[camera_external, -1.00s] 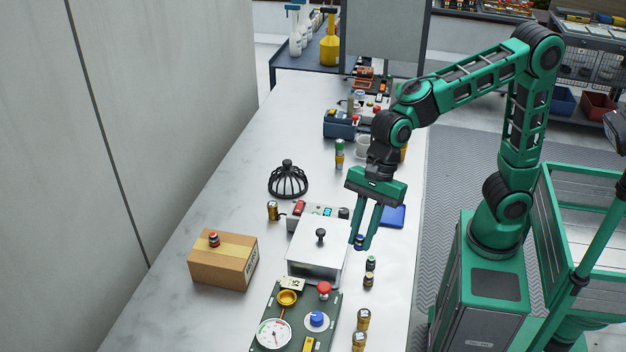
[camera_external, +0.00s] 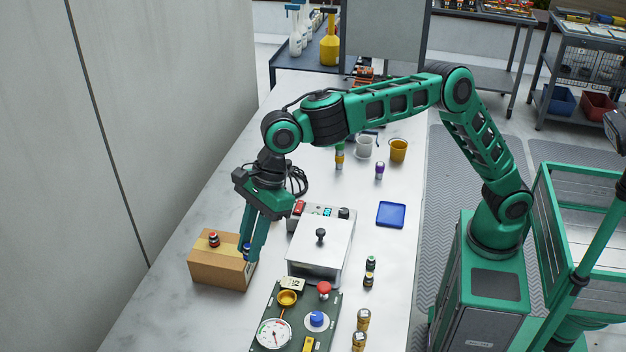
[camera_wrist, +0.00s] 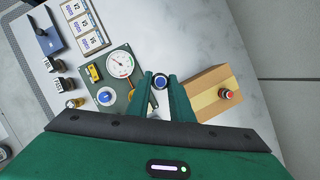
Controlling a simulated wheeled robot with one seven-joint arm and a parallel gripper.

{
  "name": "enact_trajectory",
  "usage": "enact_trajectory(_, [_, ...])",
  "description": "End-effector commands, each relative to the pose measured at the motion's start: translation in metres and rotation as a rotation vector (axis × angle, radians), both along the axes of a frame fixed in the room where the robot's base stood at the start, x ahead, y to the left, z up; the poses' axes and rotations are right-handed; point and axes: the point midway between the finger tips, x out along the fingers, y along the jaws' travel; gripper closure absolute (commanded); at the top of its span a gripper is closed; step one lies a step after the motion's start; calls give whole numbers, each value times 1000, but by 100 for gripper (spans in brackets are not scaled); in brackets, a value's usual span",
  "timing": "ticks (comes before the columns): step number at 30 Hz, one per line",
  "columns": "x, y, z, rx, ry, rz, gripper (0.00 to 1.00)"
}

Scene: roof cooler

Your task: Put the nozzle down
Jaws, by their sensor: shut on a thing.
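My gripper (camera_external: 250,257) is shut on a small dark nozzle with a blue ring top (camera_external: 246,249), pointing down. In the wrist view the nozzle (camera_wrist: 160,81) sits between the two green fingertips, its round top facing the camera. In the outside view the fingertips overlap the right part of a cardboard box (camera_external: 207,270). In the wrist view the box (camera_wrist: 198,87) lies just right of the fingers. I cannot tell how high the nozzle is. A similar small dark piece with a red top (camera_external: 214,240) stands on the box; it also shows in the wrist view (camera_wrist: 225,94).
A metal case with a black knob (camera_external: 320,255) stands right of my gripper. A green panel with gauge and buttons (camera_external: 297,318) is in front of it. Several small bottles (camera_external: 369,271) stand further right. Bench (camera_external: 165,312) left of the box is clear.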

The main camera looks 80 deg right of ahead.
Motion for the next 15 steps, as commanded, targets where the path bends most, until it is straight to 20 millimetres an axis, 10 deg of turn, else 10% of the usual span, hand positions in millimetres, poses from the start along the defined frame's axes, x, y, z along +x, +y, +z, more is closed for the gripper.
enact_trajectory(15, [69, -58, -54, -1, 1, -6, 100])
